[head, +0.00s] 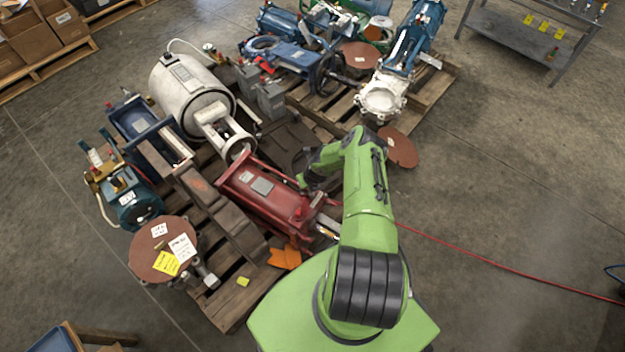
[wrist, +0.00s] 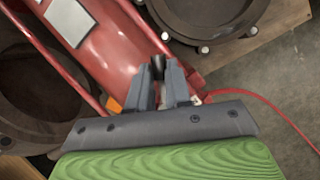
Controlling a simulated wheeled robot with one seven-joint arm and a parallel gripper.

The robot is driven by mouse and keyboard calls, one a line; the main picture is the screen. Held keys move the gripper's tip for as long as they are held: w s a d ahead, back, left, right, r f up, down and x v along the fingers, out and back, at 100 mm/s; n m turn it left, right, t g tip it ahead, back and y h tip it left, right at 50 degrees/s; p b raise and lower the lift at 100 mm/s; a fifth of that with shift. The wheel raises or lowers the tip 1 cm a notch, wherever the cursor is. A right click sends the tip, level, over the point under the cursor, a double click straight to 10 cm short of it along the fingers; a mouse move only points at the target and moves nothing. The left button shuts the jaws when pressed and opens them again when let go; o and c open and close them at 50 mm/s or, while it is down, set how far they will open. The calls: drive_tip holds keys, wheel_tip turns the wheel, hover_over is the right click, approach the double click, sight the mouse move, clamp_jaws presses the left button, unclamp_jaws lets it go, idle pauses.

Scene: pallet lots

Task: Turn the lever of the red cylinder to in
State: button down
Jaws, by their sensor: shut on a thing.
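The red cylinder (head: 263,192) lies on the wooden pallet, left of my green arm in the head view. In the wrist view its red body (wrist: 110,45) runs diagonally past my gripper, with a pale label plate on it. My gripper (wrist: 162,72) is at the cylinder's side, its two grey fingers closed around a small dark piece, the lever (wrist: 157,66). Only the lever's tip shows between the fingers, and its angle is hard to tell. The head view does not show the fingertips or the lever clearly.
A white cylinder (head: 192,95) and a blue-green unit (head: 138,204) share the crowded pallet (head: 230,309). A rusty round plate (head: 163,248) with paper tags is at its front left. A red hose (head: 490,261) crosses the open floor at right.

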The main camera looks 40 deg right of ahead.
drive_tip(key=shift+s+d+m+h+p, duration=0.15)
drive_tip(key=shift+d+m+h+p, duration=0.25)
drive_tip(key=shift+m, duration=0.5)
drive_tip(key=c, duration=1.1)
unclamp_jaws()
drive_tip(key=shift+o, duration=0.2)
drive_tip(key=shift+r, duration=0.1)
drive_tip(key=p+v, duration=0.8)
drive_tip(key=v, duration=0.7)
drive_tip(key=shift+r, duration=0.3)
